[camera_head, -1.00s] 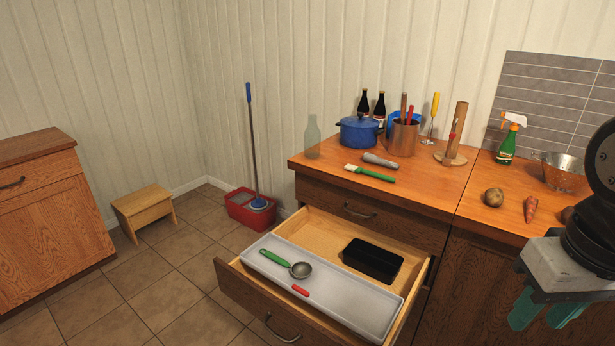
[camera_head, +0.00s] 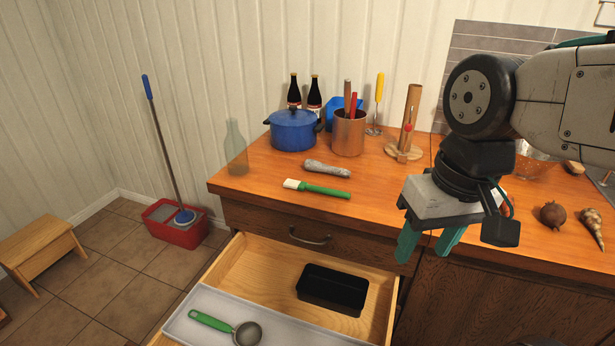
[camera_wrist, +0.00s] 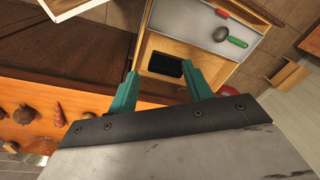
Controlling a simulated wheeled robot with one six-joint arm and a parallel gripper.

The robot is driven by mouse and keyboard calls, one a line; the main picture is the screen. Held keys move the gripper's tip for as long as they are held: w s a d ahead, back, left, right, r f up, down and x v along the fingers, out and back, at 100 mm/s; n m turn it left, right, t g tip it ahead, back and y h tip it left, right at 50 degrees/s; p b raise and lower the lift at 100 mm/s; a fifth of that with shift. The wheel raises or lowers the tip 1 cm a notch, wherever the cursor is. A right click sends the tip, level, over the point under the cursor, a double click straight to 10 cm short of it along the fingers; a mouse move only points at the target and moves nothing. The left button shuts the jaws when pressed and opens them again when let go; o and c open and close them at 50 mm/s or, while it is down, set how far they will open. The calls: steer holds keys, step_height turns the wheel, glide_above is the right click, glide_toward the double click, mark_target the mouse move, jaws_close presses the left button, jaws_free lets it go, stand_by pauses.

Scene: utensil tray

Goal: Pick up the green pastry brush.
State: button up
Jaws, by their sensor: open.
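The green pastry brush (camera_head: 318,189) lies flat near the front of the wooden counter, its white bristle end to the left and its green handle to the right. It does not show in the wrist view. My gripper (camera_head: 427,250) hangs in front of the counter edge, to the right of the brush and apart from it. Its two teal fingers point down, spread and empty. In the wrist view the open fingers (camera_wrist: 163,90) show with the drawer beyond them.
The open drawer (camera_head: 263,264) below holds a black box (camera_head: 332,290) and a grey tray (camera_head: 180,327) with a green-handled ladle (camera_head: 228,328). A grey utensil (camera_head: 327,169) lies just behind the brush. A blue pot (camera_head: 293,130) and copper canister (camera_head: 348,134) stand farther back.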

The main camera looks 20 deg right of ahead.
steer(key=w+a+f+m+y, duration=0.2)
steer(key=w+a+m+y, duration=0.35)
steer(key=w+a, duration=0.25)
steer(key=m+t, duration=1)
steer(key=m, duration=1.4)
glide_toward(317, 187)
steer(key=shift+w+a+f+n+y, duration=0.15)
steer(key=shift+w+f+n+y, duration=0.1)
steer(key=shift+w+f+y, duration=0.25)
steer(key=shift+w+a+f, duration=0.1)
steer(key=shift+w+f, duration=0.05)
steer(key=shift+w, duration=0.15)
steer(key=x, duration=0.6)
steer(key=shift+w+a+f, duration=0.1)
steer(key=shift+w+a, duration=0.05)
steer(key=shift+w, duration=0.2)
jaws_close()
